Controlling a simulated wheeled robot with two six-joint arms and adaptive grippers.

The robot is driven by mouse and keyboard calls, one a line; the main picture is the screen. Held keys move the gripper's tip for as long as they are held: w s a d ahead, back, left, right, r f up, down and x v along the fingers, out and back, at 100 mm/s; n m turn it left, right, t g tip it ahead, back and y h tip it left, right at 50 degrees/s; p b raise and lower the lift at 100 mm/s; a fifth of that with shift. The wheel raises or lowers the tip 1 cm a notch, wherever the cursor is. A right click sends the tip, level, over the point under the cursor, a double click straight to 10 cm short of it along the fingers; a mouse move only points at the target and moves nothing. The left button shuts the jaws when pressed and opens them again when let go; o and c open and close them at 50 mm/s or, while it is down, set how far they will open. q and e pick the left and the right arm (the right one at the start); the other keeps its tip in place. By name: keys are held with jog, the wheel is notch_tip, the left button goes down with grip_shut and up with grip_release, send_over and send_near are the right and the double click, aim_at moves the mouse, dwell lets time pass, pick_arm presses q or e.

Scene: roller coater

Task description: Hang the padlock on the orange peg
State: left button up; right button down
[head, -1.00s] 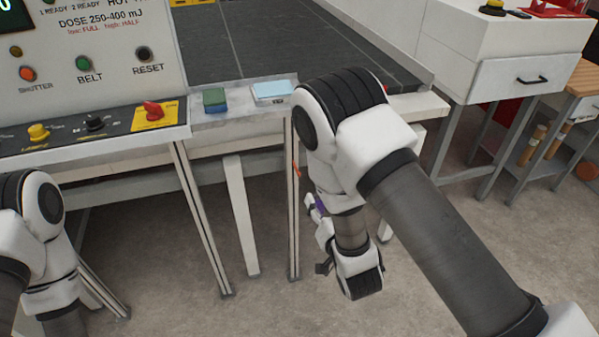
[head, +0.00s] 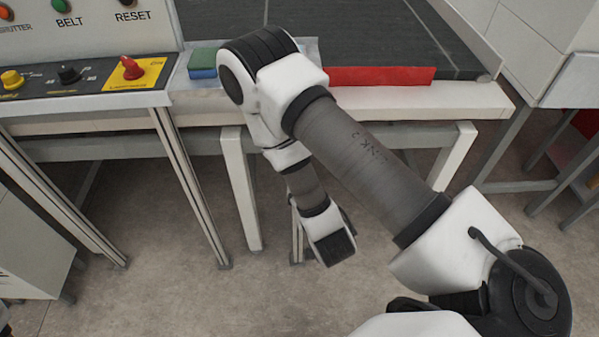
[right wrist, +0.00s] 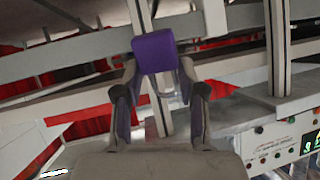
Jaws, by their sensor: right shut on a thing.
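The padlock's purple body (right wrist: 154,53) shows in the right wrist view, at the tips of my right gripper (right wrist: 158,72). The gripper is shut on it, with one finger on each side. The orange peg is not visible in either view now. My left gripper is out of view.
The machine's table edge (head: 420,100) and its pale legs (head: 241,190) stand close to my right arm. A red strip (head: 380,76) and a green-blue block (head: 203,63) are on top. A control panel (head: 85,80) is at left. Floor (head: 130,295) is clear at lower left.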

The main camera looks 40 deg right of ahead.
jog(key=shift+w+d+f, duration=0.1)
jog(key=shift+w+d, duration=0.4)
jog(key=shift+d, duration=0.15)
jog(key=w+d+f+t+h+b, duration=0.1)
jog(key=w+d+f+t+b, duration=0.2)
jog(key=w+d+b, duration=0.2)
jog(key=w+b, duration=0.3)
jog(key=w, duration=0.1)
jog(key=shift+w+d+f+t+b, duration=0.15)
jog(key=shift+f+t+b, duration=0.1)
jog(key=shift+t+b, duration=0.15)
dwell(1.1)
dwell(0.6)
jog(key=c, duration=0.6)
grip_release()
